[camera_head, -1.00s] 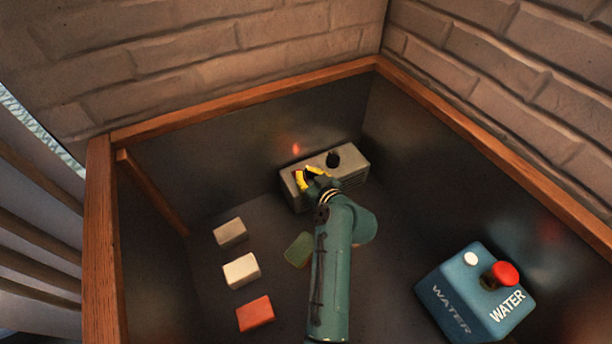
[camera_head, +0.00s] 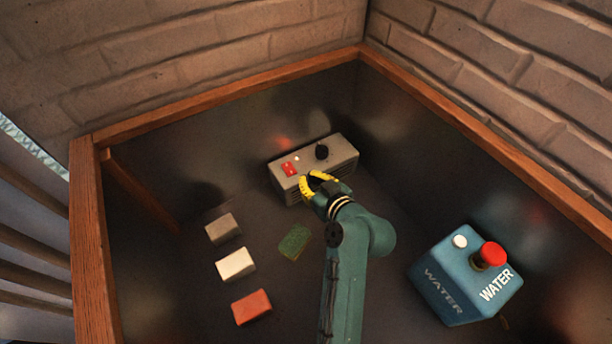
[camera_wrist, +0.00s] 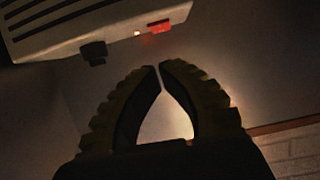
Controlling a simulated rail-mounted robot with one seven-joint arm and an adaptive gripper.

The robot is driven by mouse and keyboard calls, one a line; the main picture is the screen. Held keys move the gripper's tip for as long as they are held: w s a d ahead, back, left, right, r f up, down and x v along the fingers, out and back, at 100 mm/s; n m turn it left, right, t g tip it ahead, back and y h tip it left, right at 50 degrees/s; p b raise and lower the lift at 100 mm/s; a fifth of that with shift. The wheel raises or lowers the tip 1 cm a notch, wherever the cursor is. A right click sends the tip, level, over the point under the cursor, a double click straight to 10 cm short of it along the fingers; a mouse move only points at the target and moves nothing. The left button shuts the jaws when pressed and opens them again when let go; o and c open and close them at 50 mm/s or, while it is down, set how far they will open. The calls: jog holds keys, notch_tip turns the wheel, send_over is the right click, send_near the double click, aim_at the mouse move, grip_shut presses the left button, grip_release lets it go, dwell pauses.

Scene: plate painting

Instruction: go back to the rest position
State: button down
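My gripper (camera_head: 318,182) has yellow fingers and sits just in front of the grey control box, apart from it. In the wrist view my gripper (camera_wrist: 160,68) has its two fingertips brought together or nearly so, with nothing held between them. The grey box (camera_head: 338,156) stands at the back of the walled surface. It has a red switch (camera_head: 290,168), a small lit lamp and a black knob (camera_head: 321,151). The red switch also shows in the wrist view (camera_wrist: 160,27), with the lamp glowing beside it. The black knob shows there too (camera_wrist: 94,53).
A grey block (camera_head: 222,228), a white block (camera_head: 236,264), an orange-red block (camera_head: 251,307) and a green block (camera_head: 294,242) lie left of my arm. A blue water box (camera_head: 466,276) with a red button stands at right. Wooden-edged walls (camera_head: 225,95) enclose the surface.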

jog(key=shift+r, duration=0.1)
dwell(0.3)
jog(key=s+a+r+n+t+p, duration=0.15)
jog(key=r+p, duration=0.45)
jog(key=r, duration=0.9)
jog(key=s+a+r+t+p, duration=0.25)
jog(key=r+p, duration=0.45)
jog(key=r, duration=0.8)
jog(key=s+d+r+m+t+h+p, duration=0.1)
jog(key=s+d+r+m+t+h, duration=0.2)
jog(key=s+r, duration=0.6)
jog(key=s+d+r+m+t+h+p, duration=0.1)
jog(key=s+d+r+m+t+h, duration=0.2)
jog(key=s+r, duration=0.55)
notch_tip(320, 180, up, 41)
jog(key=w+m+p, duration=0.1)
jog(key=w+p, duration=0.1)
jog(key=p, duration=3.5)
jog(key=shift+w+d+f+h+p, duration=0.2)
jog(key=shift+w+d+h+p, duration=0.05)
jog(key=shift+d+h+p, duration=0.1)
